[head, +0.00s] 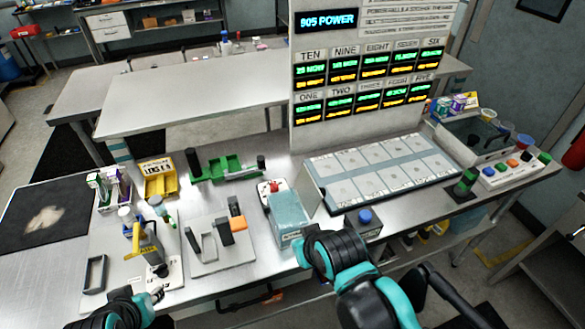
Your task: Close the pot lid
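No round pot with a lid is clear to see. The nearest match is a pale blue box (288,212) with a label on its front, at the middle of the bench. A grey panel (309,190) stands tilted up along its right side and looks like a raised lid. My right arm comes in from the bottom right, and its black and teal end (335,250) is just in front of and below the box; its fingers are hidden or cannot be made out. My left gripper (155,296) is low at the bottom left, partly cut off, its fingers too small to read.
A pad of pale square tiles (380,172) lies right of the box, below a tall display board (365,80). A blue-topped button box (364,218) is close to my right arm. Left stand a grey fixture (215,240), green holders (225,168) and a yellow bin (159,178).

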